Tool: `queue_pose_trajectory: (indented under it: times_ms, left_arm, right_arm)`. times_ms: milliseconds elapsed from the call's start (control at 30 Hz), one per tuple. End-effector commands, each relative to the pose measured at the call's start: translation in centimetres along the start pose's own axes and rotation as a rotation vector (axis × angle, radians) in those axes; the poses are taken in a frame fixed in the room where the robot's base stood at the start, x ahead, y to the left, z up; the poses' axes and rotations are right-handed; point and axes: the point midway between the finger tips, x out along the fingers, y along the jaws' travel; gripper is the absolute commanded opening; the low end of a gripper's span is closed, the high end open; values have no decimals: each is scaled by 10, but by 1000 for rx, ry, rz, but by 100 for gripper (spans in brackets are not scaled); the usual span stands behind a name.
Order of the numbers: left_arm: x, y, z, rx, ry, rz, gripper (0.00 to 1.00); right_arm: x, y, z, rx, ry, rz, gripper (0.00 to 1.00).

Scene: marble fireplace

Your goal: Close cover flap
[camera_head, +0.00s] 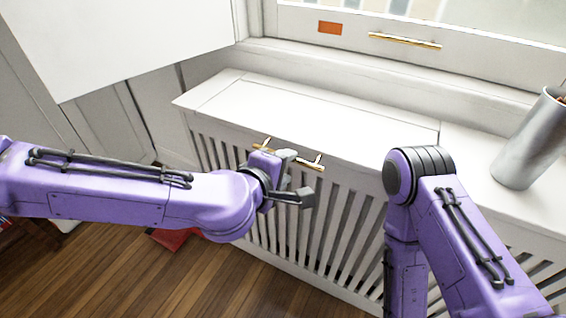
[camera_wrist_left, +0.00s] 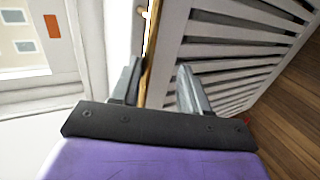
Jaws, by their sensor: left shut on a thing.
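The cover flap (camera_head: 310,112) is the white panel on top of the slatted white radiator cover. In the head view it lies about level with the top around it; I cannot tell if a small gap is left. A thin gold handle (camera_head: 313,164) runs along its front edge. My left gripper (camera_head: 288,158) is at this handle and shut on it. In the left wrist view the gold bar of the handle (camera_wrist_left: 150,65) runs between the two fingers of my left gripper (camera_wrist_left: 158,70). My right arm shows at the right, but its gripper is out of view.
A grey metal cup (camera_head: 531,142) stands on the cover's right end. Behind is a window sill with another gold handle (camera_head: 405,40) and an orange label (camera_head: 330,28). A white panel (camera_head: 125,40) hangs at the upper left. A red object (camera_head: 172,238) lies on the wooden floor.

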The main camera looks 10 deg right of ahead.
Motion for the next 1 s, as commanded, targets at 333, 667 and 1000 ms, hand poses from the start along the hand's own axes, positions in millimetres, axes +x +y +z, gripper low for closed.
queue_pose_trajectory:
  times_ms: [333,667,1000]
  left_arm:
    - [0,0,-1,-2,2,0,38]
    - [-2,3,-2,-2,3,5,38]
    - [-73,7,-1,-1,2,7,38]
  right_arm:
    - [0,0,0,0,0,0,56]
    - [-1,0,0,0,0,0,56]
    - [-22,2,-9,0,0,0,56]
